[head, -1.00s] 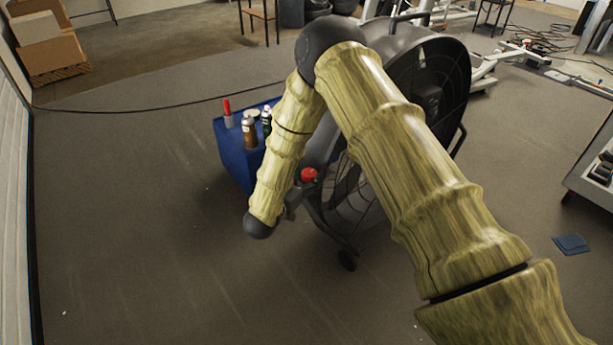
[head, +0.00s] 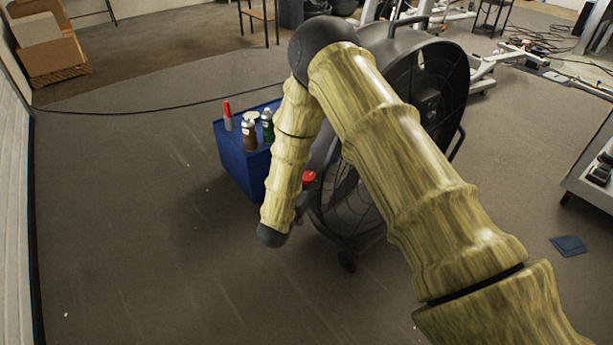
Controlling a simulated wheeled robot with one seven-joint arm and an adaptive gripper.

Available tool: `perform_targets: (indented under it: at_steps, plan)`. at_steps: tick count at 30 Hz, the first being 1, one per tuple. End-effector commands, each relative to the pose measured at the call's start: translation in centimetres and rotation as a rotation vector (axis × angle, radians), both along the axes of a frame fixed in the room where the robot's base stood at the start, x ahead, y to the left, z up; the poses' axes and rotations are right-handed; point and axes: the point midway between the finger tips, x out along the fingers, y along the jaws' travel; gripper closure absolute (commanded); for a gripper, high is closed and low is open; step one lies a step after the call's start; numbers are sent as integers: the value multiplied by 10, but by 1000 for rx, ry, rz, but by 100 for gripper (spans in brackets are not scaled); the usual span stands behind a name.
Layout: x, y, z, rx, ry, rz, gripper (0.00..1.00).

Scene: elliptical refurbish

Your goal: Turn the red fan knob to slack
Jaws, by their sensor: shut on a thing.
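The big dark drum fan (head: 425,100) stands on the floor at the middle right, with its round grille partly behind my arm. The red fan knob (head: 309,177) shows as a small red patch on the fan's near left side, partly covered by my forearm. My gripper (head: 303,200) is at the knob, mostly hidden behind my wrist. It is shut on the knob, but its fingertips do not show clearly. The knob's pointer or markings cannot be seen.
A blue box (head: 232,160) with several bottles and a red-tipped tube on top stands just left of my forearm. A black cable (head: 150,107) crosses the floor behind it. A blue cloth (head: 569,245) lies at the right. The floor at front left is clear.

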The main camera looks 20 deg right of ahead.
Motion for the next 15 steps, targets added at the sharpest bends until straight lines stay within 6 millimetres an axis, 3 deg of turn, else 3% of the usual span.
perform_targets:
  at_steps: [7, 15]
  plan:
    - [-2, -2, 1, -3, 2, 166, 79]
    - [-2, -3, -1, 0, 4, 225, 79]
